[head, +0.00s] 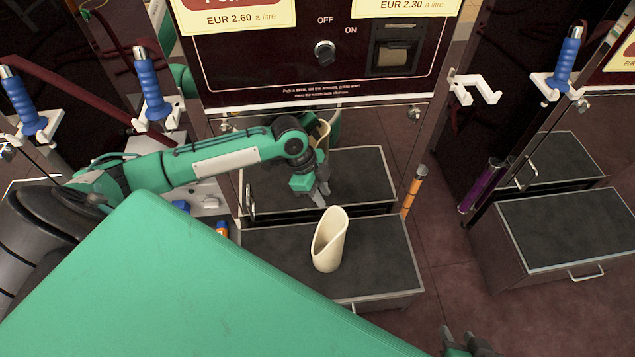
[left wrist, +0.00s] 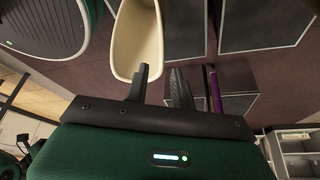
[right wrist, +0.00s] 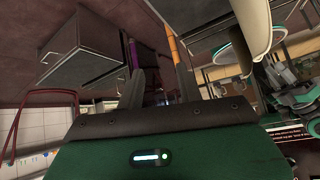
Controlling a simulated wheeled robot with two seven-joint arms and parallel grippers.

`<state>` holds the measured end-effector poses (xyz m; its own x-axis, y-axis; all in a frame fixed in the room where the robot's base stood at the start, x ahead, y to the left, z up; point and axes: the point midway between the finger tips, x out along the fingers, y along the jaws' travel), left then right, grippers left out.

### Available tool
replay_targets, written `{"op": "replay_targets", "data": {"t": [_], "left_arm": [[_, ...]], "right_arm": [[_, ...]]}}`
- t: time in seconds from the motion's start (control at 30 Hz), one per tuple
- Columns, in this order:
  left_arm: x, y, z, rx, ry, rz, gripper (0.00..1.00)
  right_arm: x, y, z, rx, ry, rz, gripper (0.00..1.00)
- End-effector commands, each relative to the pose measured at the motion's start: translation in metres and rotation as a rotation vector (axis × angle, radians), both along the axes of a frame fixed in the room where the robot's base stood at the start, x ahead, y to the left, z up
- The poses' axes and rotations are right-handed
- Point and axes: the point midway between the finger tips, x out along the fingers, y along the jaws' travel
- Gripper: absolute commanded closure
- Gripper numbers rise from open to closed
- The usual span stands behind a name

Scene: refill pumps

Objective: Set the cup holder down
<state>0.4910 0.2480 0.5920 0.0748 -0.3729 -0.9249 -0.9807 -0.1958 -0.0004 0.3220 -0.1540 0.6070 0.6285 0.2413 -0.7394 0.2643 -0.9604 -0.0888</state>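The cream cup holder (head: 328,242), a tall scoop shape with a slanted open mouth, stands upright on the dark grey step (head: 385,245) below the pump panel. My left gripper (head: 320,192) is just behind and above its rim. In the left wrist view the cup holder (left wrist: 140,40) is beside one finger, and the fingers (left wrist: 160,85) are apart with nothing between them. I cannot tell whether that finger touches it. My right gripper (head: 465,344) is at the bottom edge, partly cut off. In the right wrist view its fingers (right wrist: 158,88) are apart and empty.
A white hook bracket (head: 475,88) is on the panel's right side. An orange cylinder (head: 413,192) and a purple one (head: 481,186) stand at the right, with another step (head: 565,228) beyond. A large green surface (head: 170,285) covers the lower left.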

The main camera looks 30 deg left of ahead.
Motion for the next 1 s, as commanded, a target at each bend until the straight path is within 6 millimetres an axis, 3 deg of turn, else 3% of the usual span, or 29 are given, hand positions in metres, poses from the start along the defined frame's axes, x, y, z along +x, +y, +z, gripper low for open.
{"op": "replay_targets", "data": {"t": [0.1,0.27,0.37,0.53,0.7,0.83,1.0], "left_arm": [[-0.001,0.007,0.017,0.001,0.000,-0.001,0.75],[-0.004,0.007,0.024,-0.004,0.000,0.001,0.75],[-0.014,-0.010,0.017,-0.022,-0.004,0.012,0.75],[-0.046,-0.063,-0.001,-0.089,-0.030,0.088,0.75],[-0.079,-0.107,-0.007,-0.171,-0.062,0.241,0.75],[-0.101,-0.126,-0.004,-0.228,-0.081,0.397,0.75],[-0.127,-0.130,0.004,-0.281,-0.098,0.647,0.75]], "right_arm": [[-0.003,-0.007,0.003,-0.021,0.038,-0.008,0.64],[-0.006,-0.011,0.002,-0.034,0.066,-0.013,0.64],[-0.007,-0.012,0.002,-0.036,0.070,-0.013,0.64],[-0.007,-0.012,0.002,-0.036,0.070,-0.013,0.64],[-0.007,-0.012,0.002,-0.035,0.069,-0.013,0.64],[-0.007,-0.012,0.002,-0.035,0.069,-0.014,0.64],[-0.006,-0.012,0.003,-0.034,0.068,-0.014,0.64]]}}
